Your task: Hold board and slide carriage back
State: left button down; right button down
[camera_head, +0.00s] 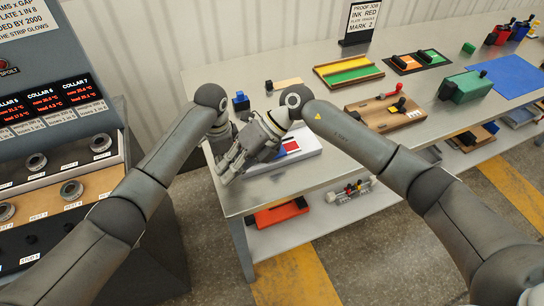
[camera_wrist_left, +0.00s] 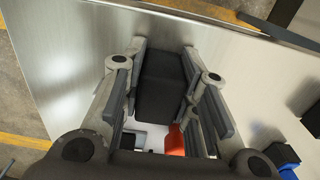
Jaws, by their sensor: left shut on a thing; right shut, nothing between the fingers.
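A white board (camera_head: 309,146) with red and blue patches lies near the left end of the metal table. A strip of white and a red-orange patch (camera_wrist_left: 175,140) show between my fingers in the left wrist view. My left gripper (camera_wrist_left: 163,103) is shut on a black block (camera_wrist_left: 160,80); I cannot tell whether this is the carriage or a grip on the board. In the head view my right gripper hides most of my left one. My right gripper (camera_head: 232,166) is shut and empty, pointing down-left at the board's left side. Its contact with anything there is unclear.
Behind the board stand a small blue block (camera_head: 240,101) and a wooden piece (camera_head: 284,85). A wooden fixture with a red handle (camera_head: 388,110) stands to the right. A control panel (camera_head: 60,110) stands left of the table. The lower shelf holds an orange-red item (camera_head: 280,215).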

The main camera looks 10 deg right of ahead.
jog(key=s+d+f+m+t+y, duration=0.1)
jog(key=d+f+m+t+y, duration=0.1)
jog(key=d+m+t, duration=0.55)
jog(key=s+d+f+m+t+y, duration=0.1)
jog(key=d+f+m+t+y, duration=0.15)
jog(key=d+m+t, duration=0.5)
jog(key=shift+n, duration=0.5)
jog(key=x, duration=0.9)
jog(key=shift+f, duration=0.2)
jog(key=shift+w+d, duration=0.95)
jog(key=shift+d, duration=0.05)
jog(key=shift+w+d, duration=0.2)
jog(key=shift+d, duration=0.25)
